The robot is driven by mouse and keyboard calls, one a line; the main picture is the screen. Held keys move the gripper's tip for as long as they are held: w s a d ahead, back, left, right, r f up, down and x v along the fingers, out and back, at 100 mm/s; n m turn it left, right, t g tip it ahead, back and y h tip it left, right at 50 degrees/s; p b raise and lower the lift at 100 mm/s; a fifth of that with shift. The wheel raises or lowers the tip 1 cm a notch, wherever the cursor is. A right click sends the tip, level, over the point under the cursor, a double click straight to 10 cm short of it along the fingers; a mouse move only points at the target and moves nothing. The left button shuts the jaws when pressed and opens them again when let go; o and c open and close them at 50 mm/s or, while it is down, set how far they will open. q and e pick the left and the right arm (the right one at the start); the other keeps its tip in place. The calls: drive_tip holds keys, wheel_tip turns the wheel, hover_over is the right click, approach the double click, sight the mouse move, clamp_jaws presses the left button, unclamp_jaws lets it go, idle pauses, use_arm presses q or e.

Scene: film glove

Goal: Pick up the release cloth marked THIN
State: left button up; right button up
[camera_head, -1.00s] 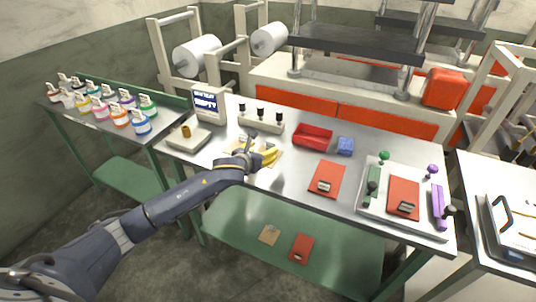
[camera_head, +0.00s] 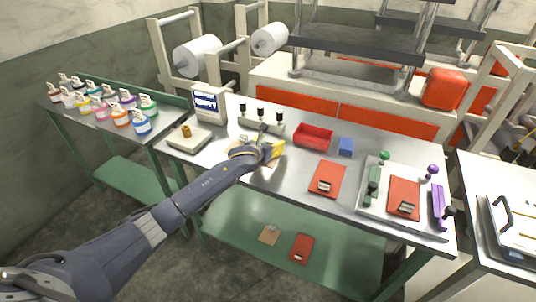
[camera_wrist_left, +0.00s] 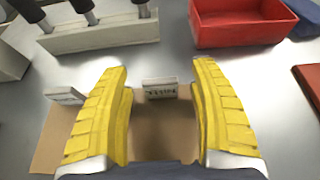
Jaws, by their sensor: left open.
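Tan cloth sheets lie on the steel table under and around my left gripper. In the left wrist view one tan sheet (camera_wrist_left: 165,130) lies between the fingers, with a small upright label (camera_wrist_left: 160,89) at its far edge. A second tan sheet (camera_wrist_left: 52,138) lies to the left, partly hidden by the left finger, with its own label (camera_wrist_left: 65,95). The label print is too small to read surely, so I cannot tell which is THIN. My left gripper (camera_head: 273,150) has yellow fingers, open and empty, above the sheets; they also show in the wrist view (camera_wrist_left: 160,68).
A red tray (camera_head: 313,137) and a blue block (camera_head: 346,146) stand to the right. A holder with black-topped posts (camera_head: 261,125) stands behind. A red sheet with a label (camera_head: 327,178) lies further right. A scale (camera_head: 188,138) is at left.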

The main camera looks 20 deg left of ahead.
use_arm(q)
drive_tip(key=shift+w+f, duration=0.1)
drive_tip(key=shift+w, duration=0.2)
drive_tip(key=c, duration=1.2)
